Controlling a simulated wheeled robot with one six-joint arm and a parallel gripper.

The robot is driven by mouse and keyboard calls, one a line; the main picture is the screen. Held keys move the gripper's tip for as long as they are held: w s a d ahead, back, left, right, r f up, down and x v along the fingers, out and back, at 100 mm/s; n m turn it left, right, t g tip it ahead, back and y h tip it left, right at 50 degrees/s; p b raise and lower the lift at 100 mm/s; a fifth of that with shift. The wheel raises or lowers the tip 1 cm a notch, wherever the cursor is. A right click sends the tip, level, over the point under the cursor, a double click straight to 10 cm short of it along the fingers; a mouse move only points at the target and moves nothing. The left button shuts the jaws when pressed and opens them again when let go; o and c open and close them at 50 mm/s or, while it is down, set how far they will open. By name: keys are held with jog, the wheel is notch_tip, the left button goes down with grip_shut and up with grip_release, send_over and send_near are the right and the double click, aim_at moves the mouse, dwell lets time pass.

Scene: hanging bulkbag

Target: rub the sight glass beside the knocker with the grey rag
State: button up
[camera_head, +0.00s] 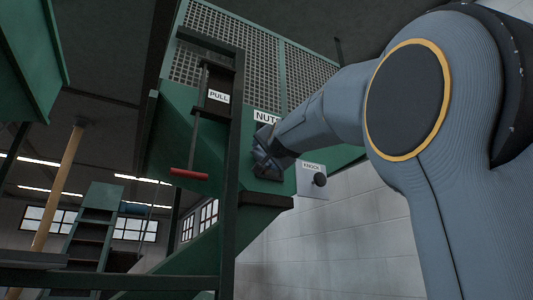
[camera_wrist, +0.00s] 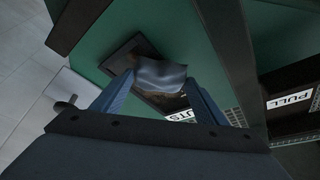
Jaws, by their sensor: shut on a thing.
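My gripper (camera_wrist: 160,78) is shut on the grey rag (camera_wrist: 160,73), which shows as a crumpled patch between the fingertips in the wrist view. The rag is in front of the dark-framed sight glass (camera_wrist: 122,56) on the green panel and hides much of it; I cannot tell whether they touch. In the head view my gripper (camera_head: 266,160) is at the green panel, just left of the knocker (camera_head: 319,179), and the rag cannot be made out there. The knocker also shows at the left of the wrist view (camera_wrist: 68,102).
A dark upright post (camera_head: 234,150) stands left of my gripper. Beyond it hangs a red pull handle (camera_head: 189,174) under a PULL sign (camera_head: 218,97). A NUTS sign (camera_head: 266,117) is above my gripper. A pale block wall (camera_head: 340,235) lies below right.

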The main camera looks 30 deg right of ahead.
jog(key=shift+w+p, duration=0.6)
jog(key=shift+b, duration=0.3)
jog(key=shift+d+f+b, duration=0.15)
jog(key=shift+d+b, duration=0.2)
jog(key=shift+b, duration=0.35)
jog(key=shift+d+b, duration=0.2)
jog(key=shift+b, duration=0.45)
jog(key=d+b, duration=0.1)
jog(key=b, duration=0.1)
jog(key=shift+b, duration=0.35)
